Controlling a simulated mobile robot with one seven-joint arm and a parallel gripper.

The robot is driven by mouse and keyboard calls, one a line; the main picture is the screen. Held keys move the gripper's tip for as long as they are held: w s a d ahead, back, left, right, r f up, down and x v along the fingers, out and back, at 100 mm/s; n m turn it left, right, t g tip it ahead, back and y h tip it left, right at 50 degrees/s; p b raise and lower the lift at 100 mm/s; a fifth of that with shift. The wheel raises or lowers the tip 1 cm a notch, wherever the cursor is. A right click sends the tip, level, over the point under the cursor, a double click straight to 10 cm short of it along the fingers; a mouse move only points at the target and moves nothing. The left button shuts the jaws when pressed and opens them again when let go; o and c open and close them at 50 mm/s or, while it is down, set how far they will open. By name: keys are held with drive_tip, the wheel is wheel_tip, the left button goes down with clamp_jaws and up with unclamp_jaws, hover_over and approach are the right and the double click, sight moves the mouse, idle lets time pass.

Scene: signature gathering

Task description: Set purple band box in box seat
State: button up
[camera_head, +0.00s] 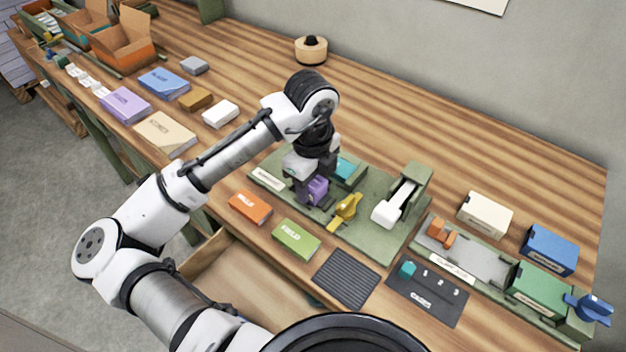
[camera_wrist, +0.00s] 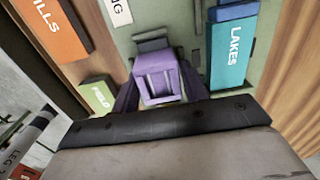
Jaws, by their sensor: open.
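A purple piece (camera_head: 318,188), which I take for the purple band box, is on the green fixture board (camera_head: 370,236) below my wrist. In the wrist view the purple piece (camera_wrist: 160,82) has a recessed face and sits against a grey-green block (camera_wrist: 151,42). My gripper (camera_wrist: 162,98) is open, with one finger on each side of the purple piece; whether they touch it I cannot tell. In the head view my gripper (camera_head: 310,190) is low over the board and partly hides the piece. I cannot tell which part is the box seat.
A teal LAKES box (camera_wrist: 230,55) stands right of the purple piece. The orange box (camera_head: 250,207) and green FIELD box (camera_head: 296,240) lie in front of the board. A yellow piece (camera_head: 346,209) and white lever (camera_head: 394,204) are to its right. An open drawer (camera_head: 235,278) is below.

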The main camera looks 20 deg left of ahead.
drive_tip(key=shift+s+r+p, duration=0.1)
drive_tip(key=shift+s+p, duration=0.05)
drive_tip(key=shift+p, duration=0.3)
wheel_tip(320, 180, up, 12)
drive_tip(key=b, duration=0.1)
idle(0.4)
